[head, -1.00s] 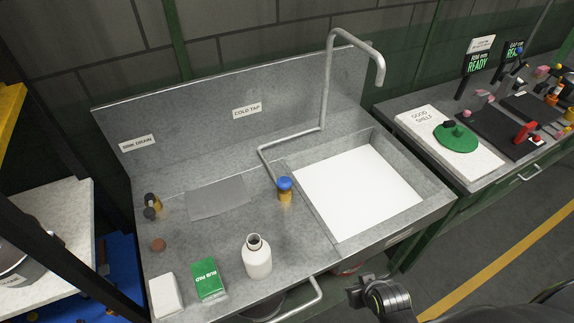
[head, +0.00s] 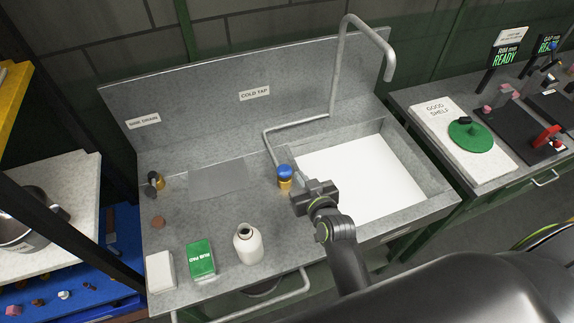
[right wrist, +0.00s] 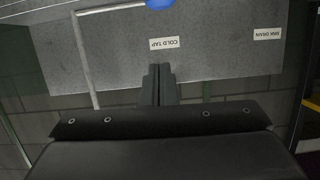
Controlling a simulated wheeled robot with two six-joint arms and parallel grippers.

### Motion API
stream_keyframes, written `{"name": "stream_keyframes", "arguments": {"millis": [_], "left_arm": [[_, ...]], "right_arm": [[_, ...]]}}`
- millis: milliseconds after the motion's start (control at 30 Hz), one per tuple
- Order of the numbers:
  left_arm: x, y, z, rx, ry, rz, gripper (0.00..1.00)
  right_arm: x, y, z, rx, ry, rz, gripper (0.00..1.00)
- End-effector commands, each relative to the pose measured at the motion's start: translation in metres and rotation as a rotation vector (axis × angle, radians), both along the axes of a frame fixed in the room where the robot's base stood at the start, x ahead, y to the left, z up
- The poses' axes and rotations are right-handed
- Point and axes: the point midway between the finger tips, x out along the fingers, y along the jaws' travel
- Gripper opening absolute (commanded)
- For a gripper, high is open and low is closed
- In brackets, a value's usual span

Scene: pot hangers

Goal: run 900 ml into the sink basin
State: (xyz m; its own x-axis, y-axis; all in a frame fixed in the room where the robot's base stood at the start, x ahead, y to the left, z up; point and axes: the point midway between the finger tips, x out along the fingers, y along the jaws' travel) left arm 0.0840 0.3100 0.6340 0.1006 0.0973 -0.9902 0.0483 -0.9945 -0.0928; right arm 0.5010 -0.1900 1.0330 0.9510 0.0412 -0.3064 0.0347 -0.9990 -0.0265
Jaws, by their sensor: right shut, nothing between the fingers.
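The sink basin (head: 360,178) has a plain white floor and grey walls. A grey tap pipe (head: 334,75) rises behind it and hooks over at the top. The blue tap knob (head: 284,171) on a yellow base stands left of the basin; its blue top also shows at the top edge of the right wrist view (right wrist: 160,3). My right gripper (head: 301,188) is shut and empty, close beside the knob; I cannot tell whether it touches. Its closed fingers show in the right wrist view (right wrist: 160,72). My left gripper is not in view.
A white bottle (head: 248,244), a green pad box (head: 201,260) and a white block (head: 160,271) stand along the counter's front. A dark drain knob (head: 155,181) is at the left. The "cold tap" label (head: 254,93) is on the backsplash.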

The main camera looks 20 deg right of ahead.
Motion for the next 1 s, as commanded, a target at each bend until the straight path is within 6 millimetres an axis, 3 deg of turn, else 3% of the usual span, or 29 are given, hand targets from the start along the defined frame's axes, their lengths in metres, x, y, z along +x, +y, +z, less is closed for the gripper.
{"name": "stream_keyframes", "arguments": {"millis": [533, 1000], "left_arm": [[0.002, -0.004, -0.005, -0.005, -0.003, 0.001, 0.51], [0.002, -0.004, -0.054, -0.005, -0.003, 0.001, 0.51]], "right_arm": [[0.01, 0.002, -0.002, 0.001, -0.015, -0.001, 0.0], [0.079, 0.004, -0.027, -0.002, -0.015, -0.001, 0.0]]}}
